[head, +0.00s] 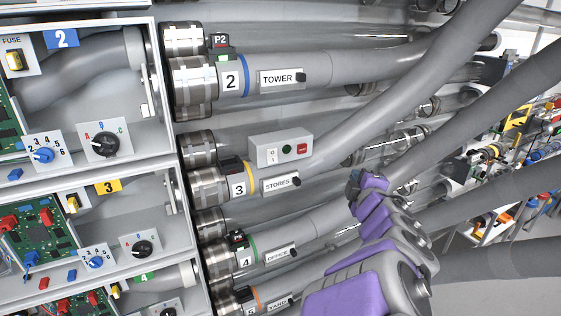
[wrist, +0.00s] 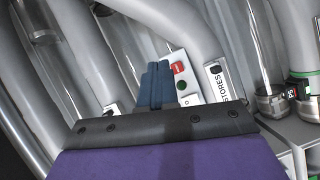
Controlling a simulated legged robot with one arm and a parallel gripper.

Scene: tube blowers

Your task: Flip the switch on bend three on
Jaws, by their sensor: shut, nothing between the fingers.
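Bend three is the grey tube (head: 330,155) with a yellow ring, a "3" plate and a STORES label (head: 281,183). A light grey switch box (head: 281,149) sits by it, with a white rocker switch (head: 272,156), a green button (head: 287,149) and a red button (head: 302,148). My gripper (head: 354,184) is right of and below the box in the head view. In the wrist view my gripper (wrist: 157,85) is shut and empty, its fingers overlapping the left edge of the box (wrist: 187,88). The rocker is not clear there.
Tubes labelled TOWER (head: 277,78) and OFFICE (head: 277,256) run above and below bend three. Open cabinets with dials and circuit boards (head: 45,235) stand at left. A cluttered shelf (head: 500,205) is at right. Thick tubes cross close around my arm.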

